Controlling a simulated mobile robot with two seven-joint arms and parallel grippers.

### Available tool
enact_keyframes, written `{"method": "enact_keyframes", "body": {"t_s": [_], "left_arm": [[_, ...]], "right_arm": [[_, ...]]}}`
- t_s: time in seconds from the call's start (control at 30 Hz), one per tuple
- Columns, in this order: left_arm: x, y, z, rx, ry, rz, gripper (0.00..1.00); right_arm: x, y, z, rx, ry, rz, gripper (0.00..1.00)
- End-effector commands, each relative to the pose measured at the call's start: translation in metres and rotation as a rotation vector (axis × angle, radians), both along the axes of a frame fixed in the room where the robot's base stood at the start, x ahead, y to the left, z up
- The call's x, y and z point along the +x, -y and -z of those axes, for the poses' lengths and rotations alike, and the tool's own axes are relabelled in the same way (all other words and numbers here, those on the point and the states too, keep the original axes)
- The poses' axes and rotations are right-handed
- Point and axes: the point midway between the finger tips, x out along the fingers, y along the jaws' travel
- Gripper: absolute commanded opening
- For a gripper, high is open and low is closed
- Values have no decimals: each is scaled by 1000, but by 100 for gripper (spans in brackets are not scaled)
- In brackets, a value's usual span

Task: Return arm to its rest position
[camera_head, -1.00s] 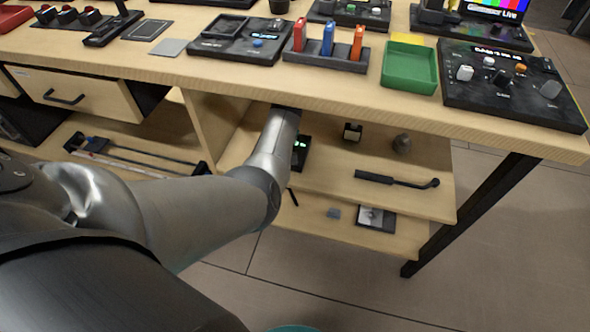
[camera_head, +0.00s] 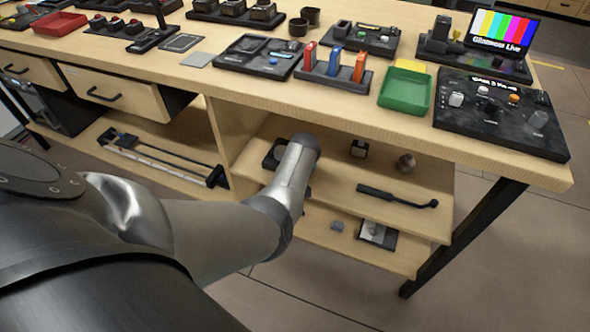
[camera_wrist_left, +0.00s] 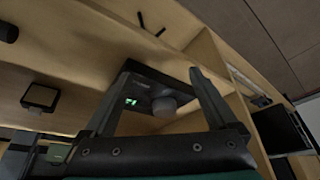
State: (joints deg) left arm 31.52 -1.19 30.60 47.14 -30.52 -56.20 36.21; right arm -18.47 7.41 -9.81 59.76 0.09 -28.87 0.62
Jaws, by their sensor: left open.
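My left arm (camera_head: 285,185) comes in from the left in the head view, its rounded end in front of the upper shelf below the worktop. The left gripper is hidden there. In the left wrist view the left gripper (camera_wrist_left: 160,72) is open, with its two dark fingers apart. A black device with green digits and a grey knob (camera_wrist_left: 131,102) shows between and beyond the fingers on the shelf. It does not look gripped; whether a finger touches it I cannot tell. My right gripper is not in view.
The worktop (camera_head: 350,125) overhangs the shelves, with a green tray (camera_head: 405,92), a control panel (camera_head: 500,115) and red, blue and orange pieces in a black holder (camera_head: 330,75). A black handled tool (camera_head: 395,196) lies on the upper shelf (camera_head: 430,222). Floor at right is clear.

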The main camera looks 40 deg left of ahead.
Motion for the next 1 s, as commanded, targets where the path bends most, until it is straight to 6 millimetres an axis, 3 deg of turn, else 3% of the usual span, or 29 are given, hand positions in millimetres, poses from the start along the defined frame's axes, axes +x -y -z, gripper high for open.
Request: {"method": "enact_keyframes", "body": {"t_s": [0.43,0.57,0.77,1.0], "left_arm": [[-1,0,0,1,-1,3,92],[-13,5,4,11,-19,56,92],[-71,30,25,43,-91,292,92],[-180,72,50,36,-182,618,92]], "right_arm": [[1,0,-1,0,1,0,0],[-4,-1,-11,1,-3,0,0],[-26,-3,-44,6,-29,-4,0],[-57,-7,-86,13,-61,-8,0]]}}
